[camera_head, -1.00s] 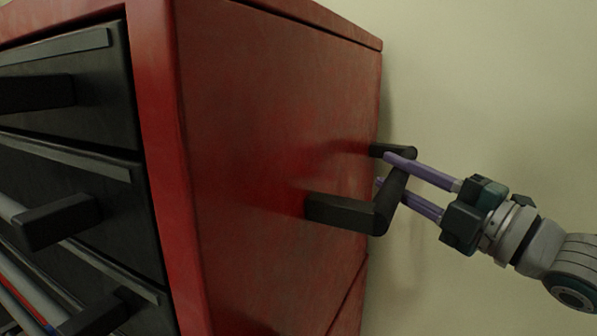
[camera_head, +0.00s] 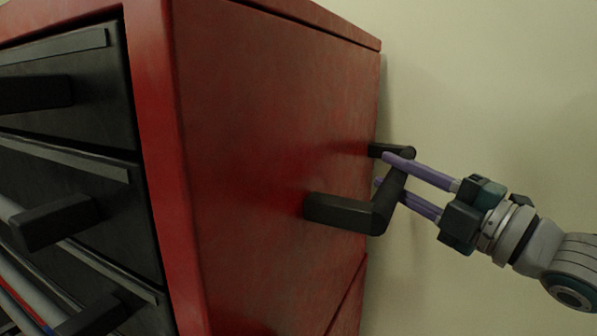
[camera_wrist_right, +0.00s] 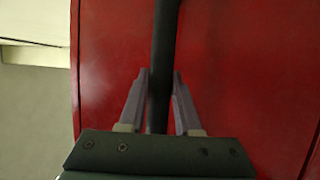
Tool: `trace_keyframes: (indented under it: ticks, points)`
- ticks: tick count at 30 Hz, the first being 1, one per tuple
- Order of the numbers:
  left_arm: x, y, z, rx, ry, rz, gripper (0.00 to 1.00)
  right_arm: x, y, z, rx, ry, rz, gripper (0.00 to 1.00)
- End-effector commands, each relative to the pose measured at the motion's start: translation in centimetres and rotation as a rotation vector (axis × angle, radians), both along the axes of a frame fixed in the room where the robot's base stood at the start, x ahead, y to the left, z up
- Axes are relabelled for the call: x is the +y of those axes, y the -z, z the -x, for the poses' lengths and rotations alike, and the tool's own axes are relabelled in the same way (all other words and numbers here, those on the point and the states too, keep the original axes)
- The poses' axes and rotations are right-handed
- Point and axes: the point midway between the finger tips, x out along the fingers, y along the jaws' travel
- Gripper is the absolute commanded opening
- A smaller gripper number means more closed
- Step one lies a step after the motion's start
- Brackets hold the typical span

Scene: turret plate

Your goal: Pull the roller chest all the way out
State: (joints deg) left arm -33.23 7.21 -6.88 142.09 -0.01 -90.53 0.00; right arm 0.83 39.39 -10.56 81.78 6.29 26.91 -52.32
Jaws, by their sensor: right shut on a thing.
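The red roller chest (camera_head: 270,120) fills the left and middle of the head view, its side panel facing me. A black bar handle (camera_head: 345,212) sticks out from that side panel. My right gripper (camera_head: 382,168) comes in from the right with its purple fingers on either side of the handle's bar, shut on it. In the right wrist view the handle (camera_wrist_right: 163,50) runs upright between the two fingers (camera_wrist_right: 161,85), with the red panel (camera_wrist_right: 225,60) behind. My left gripper is not in view.
Black drawers (camera_head: 65,100) with dark handles (camera_head: 55,222) face left on the chest's front. A plain pale wall (camera_head: 480,80) stands behind and to the right of the chest. Silver and red bars cross the lower left corner.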

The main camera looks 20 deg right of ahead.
Motion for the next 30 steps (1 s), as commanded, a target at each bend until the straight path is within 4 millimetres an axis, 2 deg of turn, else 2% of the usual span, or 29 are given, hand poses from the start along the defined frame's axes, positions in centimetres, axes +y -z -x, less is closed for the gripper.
trace_keyframes:
  ticks: [5,11,17,18,25,30]
  points:
    - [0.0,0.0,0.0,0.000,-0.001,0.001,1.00,0.0,0.0,0.0,0.001,0.000,0.000,0.00]
    - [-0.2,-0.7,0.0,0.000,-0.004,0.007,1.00,-1.1,-0.1,1.1,0.001,0.002,0.001,0.00]
    - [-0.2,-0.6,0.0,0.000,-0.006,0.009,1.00,-1.1,-0.1,1.1,-0.003,0.002,-0.001,0.00]
    - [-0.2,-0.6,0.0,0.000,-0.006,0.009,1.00,-1.1,-0.1,1.1,-0.003,0.002,-0.001,0.36]
    - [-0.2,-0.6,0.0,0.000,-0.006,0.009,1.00,-1.0,-0.1,1.1,-0.002,0.002,-0.001,0.62]
    - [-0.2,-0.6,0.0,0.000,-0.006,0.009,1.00,-1.0,0.0,1.1,-0.001,0.001,0.000,0.62]
